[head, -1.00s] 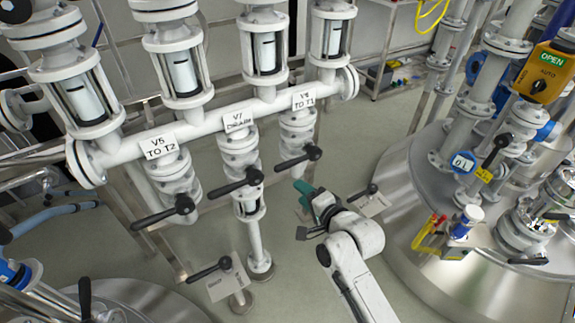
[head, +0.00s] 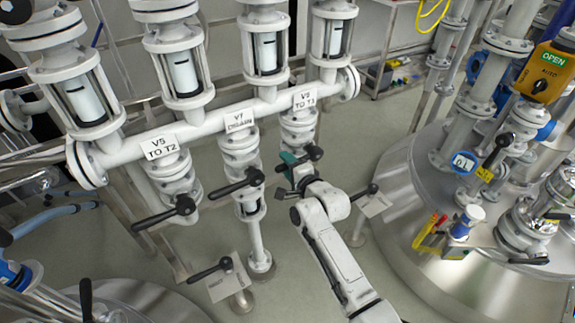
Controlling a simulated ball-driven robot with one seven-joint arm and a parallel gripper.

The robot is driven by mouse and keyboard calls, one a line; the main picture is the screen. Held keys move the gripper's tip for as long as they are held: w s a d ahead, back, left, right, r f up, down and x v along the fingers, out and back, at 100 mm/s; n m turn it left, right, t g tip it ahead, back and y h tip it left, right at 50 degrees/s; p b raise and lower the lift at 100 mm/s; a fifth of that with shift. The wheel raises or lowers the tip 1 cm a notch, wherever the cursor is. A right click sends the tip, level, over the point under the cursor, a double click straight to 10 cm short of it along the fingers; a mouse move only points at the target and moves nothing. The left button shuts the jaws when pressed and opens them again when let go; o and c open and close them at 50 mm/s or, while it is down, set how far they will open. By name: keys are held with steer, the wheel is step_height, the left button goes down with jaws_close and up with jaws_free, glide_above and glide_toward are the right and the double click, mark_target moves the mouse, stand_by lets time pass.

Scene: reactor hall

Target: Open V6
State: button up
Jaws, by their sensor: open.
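The V6 valve body (head: 298,128) hangs under the white manifold on the right, below a label (head: 304,100) that reads roughly V6 TO T1. Its black lever handle (head: 300,158) ends in a round knob (head: 314,152) and points across the pipe. My gripper (head: 291,166), with teal fingers, is open at the V6 lever, close below the valve. The fingers overlap the lever in the picture; I cannot tell whether they touch it. My wrist hides part of the space below.
The V7 lever (head: 241,182) is close to the left, and the V5 lever (head: 165,212) is farther left. Another black lever with a tag (head: 368,191) stands just right of my wrist. A large steel tank (head: 440,230) fills the right side.

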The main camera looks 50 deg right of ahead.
steer(key=shift+w, duration=0.1)
steer(key=shift+c, duration=0.2)
jaws_close()
stand_by(0.5)
